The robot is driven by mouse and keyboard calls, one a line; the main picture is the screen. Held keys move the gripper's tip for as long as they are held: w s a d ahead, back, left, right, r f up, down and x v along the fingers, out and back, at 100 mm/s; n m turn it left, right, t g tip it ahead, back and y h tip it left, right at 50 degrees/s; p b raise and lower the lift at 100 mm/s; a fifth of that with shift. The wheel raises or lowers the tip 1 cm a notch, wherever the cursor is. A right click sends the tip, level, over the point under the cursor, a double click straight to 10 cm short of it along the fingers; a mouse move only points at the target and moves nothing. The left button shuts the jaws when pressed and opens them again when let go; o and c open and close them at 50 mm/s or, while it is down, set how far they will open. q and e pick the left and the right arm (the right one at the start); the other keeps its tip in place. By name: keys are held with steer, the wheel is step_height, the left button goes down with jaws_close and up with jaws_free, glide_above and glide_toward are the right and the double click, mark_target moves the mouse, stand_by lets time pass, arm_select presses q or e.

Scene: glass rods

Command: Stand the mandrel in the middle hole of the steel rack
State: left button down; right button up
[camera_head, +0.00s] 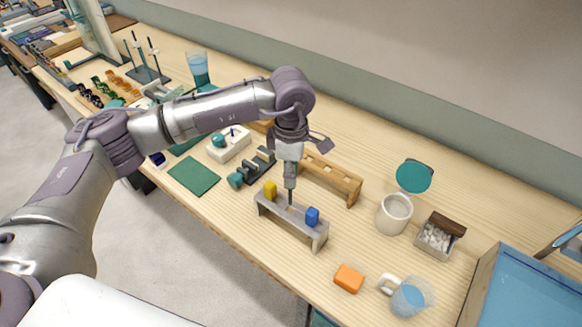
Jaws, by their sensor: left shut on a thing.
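The steel rack (318,236) is a grey bench-shaped holder near the table's front edge. A yellow piece (270,190) stands at its left end and a blue piece (312,216) toward its right end. My left gripper (290,181) points down over the rack and is shut on the mandrel (290,197), a thin dark upright rod. The mandrel's lower end meets the rack's top between the yellow and blue pieces, by the middle. I cannot tell whether its tip is inside the hole or just above it. My right gripper is out of view.
A wooden rack (345,184) stands close behind. A dark holder (258,166) and green mat (194,176) lie left. An orange block (349,278), glass mug (410,297), white cup (394,214) and blue tray (505,290) are to the right.

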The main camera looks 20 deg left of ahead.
mark_target(291, 204)
arm_select(q)
steer(key=shift+f, duration=0.25)
stand_by(0.4)
steer(key=shift+f+b, duration=1.2)
steer(key=shift+b, duration=0.15)
steer(key=shift+f+b, duration=3.4)
steer(key=shift+f, duration=0.15)
steer(key=c, duration=0.8)
jaws_free()
steer(key=shift+c, duration=0.2)
steer(key=shift+r, duration=0.1)
